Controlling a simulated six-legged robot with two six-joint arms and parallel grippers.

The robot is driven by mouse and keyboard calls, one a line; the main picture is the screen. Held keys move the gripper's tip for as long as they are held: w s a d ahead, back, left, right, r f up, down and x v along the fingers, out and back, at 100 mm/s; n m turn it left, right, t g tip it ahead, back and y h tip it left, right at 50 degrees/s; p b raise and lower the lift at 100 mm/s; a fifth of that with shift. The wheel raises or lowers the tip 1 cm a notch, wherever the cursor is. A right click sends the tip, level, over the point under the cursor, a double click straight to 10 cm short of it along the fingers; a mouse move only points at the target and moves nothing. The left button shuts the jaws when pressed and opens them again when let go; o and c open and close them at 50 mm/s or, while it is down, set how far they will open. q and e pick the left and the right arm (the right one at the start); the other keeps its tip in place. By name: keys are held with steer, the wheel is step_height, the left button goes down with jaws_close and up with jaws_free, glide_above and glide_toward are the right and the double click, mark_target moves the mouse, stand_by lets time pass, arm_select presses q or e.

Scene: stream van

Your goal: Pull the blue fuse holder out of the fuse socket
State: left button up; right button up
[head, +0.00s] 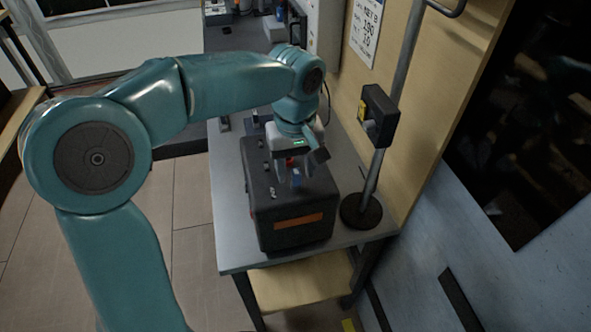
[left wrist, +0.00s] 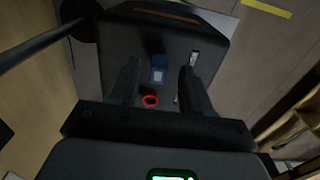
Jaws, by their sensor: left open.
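A dark box (head: 291,236) with an orange label stands on a grey table. A small blue piece, apparently the fuse holder (left wrist: 158,75), shows on the box's top in the left wrist view. It also shows as a blue spot under the gripper in the head view (head: 297,179). The fuse socket around it is too dark to make out. My left gripper (head: 296,172) is open above the box top. In the left wrist view its two fingers (left wrist: 158,66) lie on either side of the blue piece, with gaps on both sides. My right gripper is not in view.
A red ring (left wrist: 151,101) sits beside the blue piece, between the fingers. A small pale part (left wrist: 194,58) is near one finger. A metal pole on a round black base (head: 361,211) stands right of the box, carrying a black block (head: 380,115). A wooden wall is behind it.

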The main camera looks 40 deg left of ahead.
arm_select(q)
steer(key=shift+w+f, duration=0.1)
steer(key=shift+f, duration=0.45)
jaws_close()
steer(key=c, duration=0.8)
jaws_free()
jaws_close()
steer(key=shift+r, duration=0.1)
steer(key=shift+r, duration=0.2)
steer(key=shift+r+p, duration=0.7)
steer(key=shift+p, duration=0.1)
